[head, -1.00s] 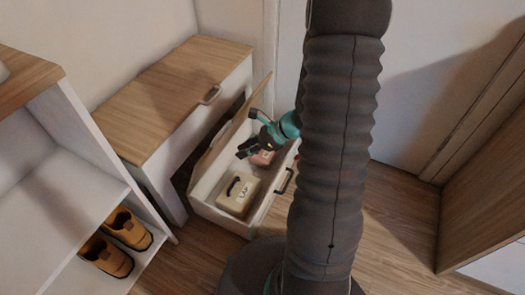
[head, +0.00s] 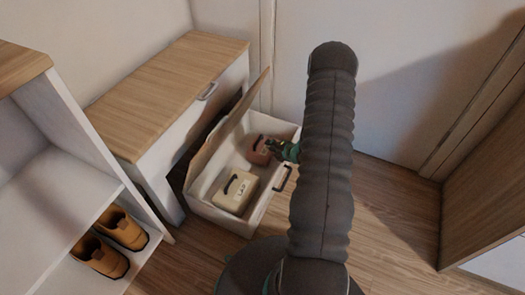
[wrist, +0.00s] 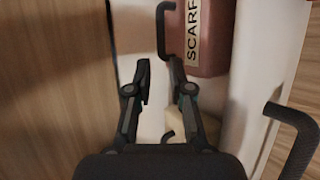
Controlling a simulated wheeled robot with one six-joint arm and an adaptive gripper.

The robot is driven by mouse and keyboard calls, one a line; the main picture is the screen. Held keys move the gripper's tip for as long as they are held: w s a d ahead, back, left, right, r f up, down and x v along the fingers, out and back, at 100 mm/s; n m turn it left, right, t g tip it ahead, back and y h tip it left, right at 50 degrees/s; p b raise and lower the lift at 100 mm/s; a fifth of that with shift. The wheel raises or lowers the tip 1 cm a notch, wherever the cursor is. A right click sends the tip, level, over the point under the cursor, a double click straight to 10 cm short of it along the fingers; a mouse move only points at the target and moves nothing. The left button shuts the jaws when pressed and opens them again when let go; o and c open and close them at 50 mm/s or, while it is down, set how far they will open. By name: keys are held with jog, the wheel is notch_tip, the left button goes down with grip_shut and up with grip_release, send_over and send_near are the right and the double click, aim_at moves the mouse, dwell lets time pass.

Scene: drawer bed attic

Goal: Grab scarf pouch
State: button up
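The scarf pouch (head: 257,152) is reddish-brown and sits at the far end of the open drawer (head: 211,212). In the wrist view the pouch (wrist: 212,50) bears a "SCARF" label, and its black handle (wrist: 160,30) sticks out to the left. My gripper (wrist: 159,72) is open and empty, its fingertips apart just short of the handle, roughly in line with it. In the head view my gripper (head: 272,147) is at the pouch's right side, partly overlapping it. Whether it touches the pouch I cannot tell.
A cream pouch (head: 231,200) with a black handle lies at the near end of the drawer. The drawer's black handle (head: 281,181) juts from its front. A wood-topped cabinet (head: 180,85) stands at left, and boots (head: 122,228) sit on a shelf.

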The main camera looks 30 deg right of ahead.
aim_at(260, 147)
jog(key=x, duration=0.9)
jog(key=shift+f+b, duration=0.15)
jog(key=shift+b, duration=0.25)
grip_shut()
